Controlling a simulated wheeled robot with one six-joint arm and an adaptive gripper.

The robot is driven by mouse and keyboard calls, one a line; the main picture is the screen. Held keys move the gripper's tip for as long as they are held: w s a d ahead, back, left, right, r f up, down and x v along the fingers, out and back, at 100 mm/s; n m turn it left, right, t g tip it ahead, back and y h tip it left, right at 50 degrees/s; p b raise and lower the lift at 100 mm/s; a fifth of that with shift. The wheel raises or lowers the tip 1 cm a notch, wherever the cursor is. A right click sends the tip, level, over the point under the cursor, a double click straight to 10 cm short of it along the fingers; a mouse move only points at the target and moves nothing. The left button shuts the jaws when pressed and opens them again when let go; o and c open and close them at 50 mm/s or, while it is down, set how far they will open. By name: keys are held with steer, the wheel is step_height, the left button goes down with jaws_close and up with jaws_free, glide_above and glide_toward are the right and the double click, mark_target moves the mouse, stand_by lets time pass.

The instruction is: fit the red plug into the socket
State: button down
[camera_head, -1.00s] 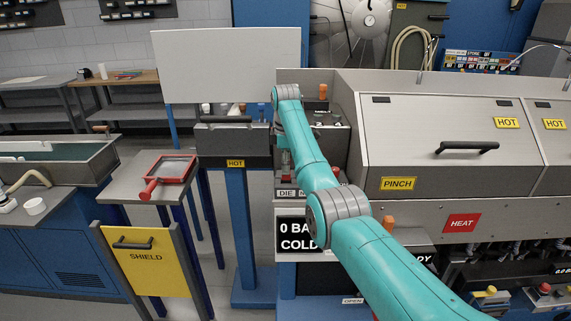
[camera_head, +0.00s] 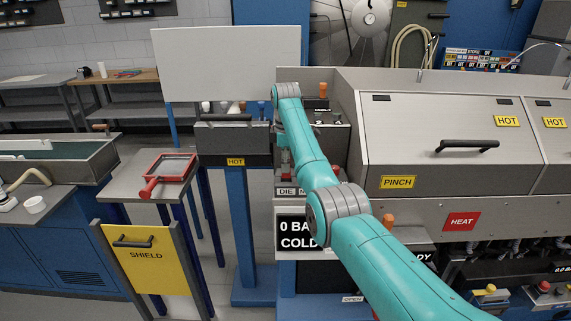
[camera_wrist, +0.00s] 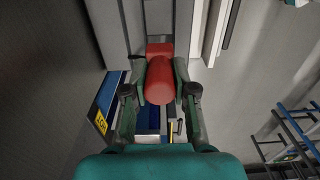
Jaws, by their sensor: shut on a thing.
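In the wrist view, my gripper (camera_wrist: 159,82) is shut on the red plug (camera_wrist: 159,82). The plug is a red cylinder with a squarer red part at its far end, held between the two fingers. A grey metal surface lies beyond the plug's far end; I cannot tell whether they touch. I cannot make out the socket in either view.
A machine with hinged covers (camera_head: 440,140) marked HOT and PINCH stands at the right. A grey block (camera_head: 232,150) marked HOT is left of my arm. A red-framed screen (camera_head: 175,168) lies on a small table, with a yellow SHIELD panel (camera_head: 147,265) in front.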

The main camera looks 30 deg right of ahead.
steer(key=shift+f, duration=1.65)
steer(key=c, duration=0.8)
jaws_free()
steer(key=shift+c, duration=0.2)
steer(key=shift+r, duration=0.1)
steer(key=shift+r, duration=3.65)
